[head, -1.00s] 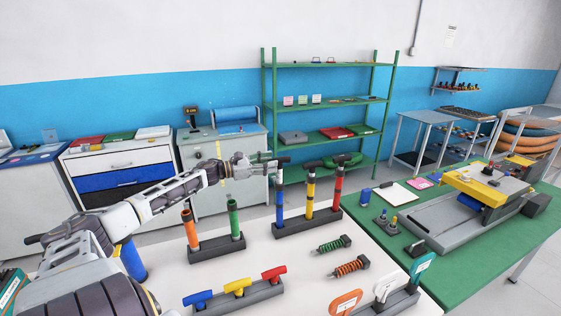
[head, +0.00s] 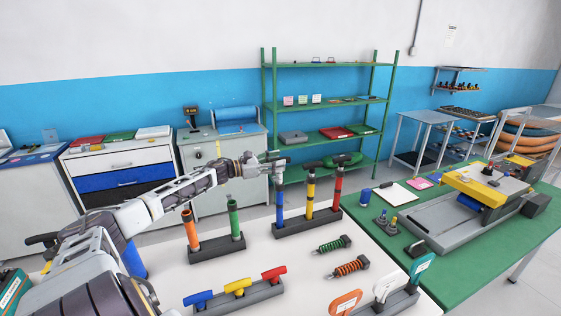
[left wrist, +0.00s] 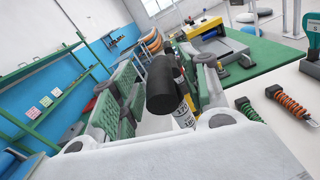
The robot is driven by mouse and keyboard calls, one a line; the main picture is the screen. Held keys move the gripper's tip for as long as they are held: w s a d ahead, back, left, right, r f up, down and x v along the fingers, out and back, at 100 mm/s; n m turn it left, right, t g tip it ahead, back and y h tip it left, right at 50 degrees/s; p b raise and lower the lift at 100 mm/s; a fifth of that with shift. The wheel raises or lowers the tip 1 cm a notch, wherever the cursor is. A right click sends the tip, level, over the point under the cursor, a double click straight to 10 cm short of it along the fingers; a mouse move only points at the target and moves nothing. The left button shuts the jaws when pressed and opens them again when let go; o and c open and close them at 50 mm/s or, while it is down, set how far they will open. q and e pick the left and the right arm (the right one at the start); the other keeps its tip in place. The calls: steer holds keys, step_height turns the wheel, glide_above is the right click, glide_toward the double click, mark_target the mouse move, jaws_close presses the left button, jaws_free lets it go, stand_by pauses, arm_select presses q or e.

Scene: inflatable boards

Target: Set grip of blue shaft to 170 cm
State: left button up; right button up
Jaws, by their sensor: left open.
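The blue shaft (head: 280,202) stands upright in a dark rack (head: 300,226), left of a yellow and a red shaft. Its top is black, and the gripper partly hides it in the head view. My left gripper (head: 277,163) is open at the top of the blue shaft. In the left wrist view, the black grip (left wrist: 162,88) lies between the two spread green-padded fingers, with a gap at the left finger. A white scale band with numbers (left wrist: 184,113) shows just below the grip; I cannot read its setting surely. My right gripper is out of view.
The yellow shaft (head: 310,190) and red shaft (head: 337,190) stand close to the right. Orange and green tubes (head: 234,218) stand in a rack to the left. Colored T-handles (head: 237,288) and two springs (head: 350,266) are nearer on the white table.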

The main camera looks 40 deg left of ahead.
arm_select(q)
steer(key=shift+x, duration=0.8)
steer(key=shift+w+d, duration=0.1)
jaws_close()
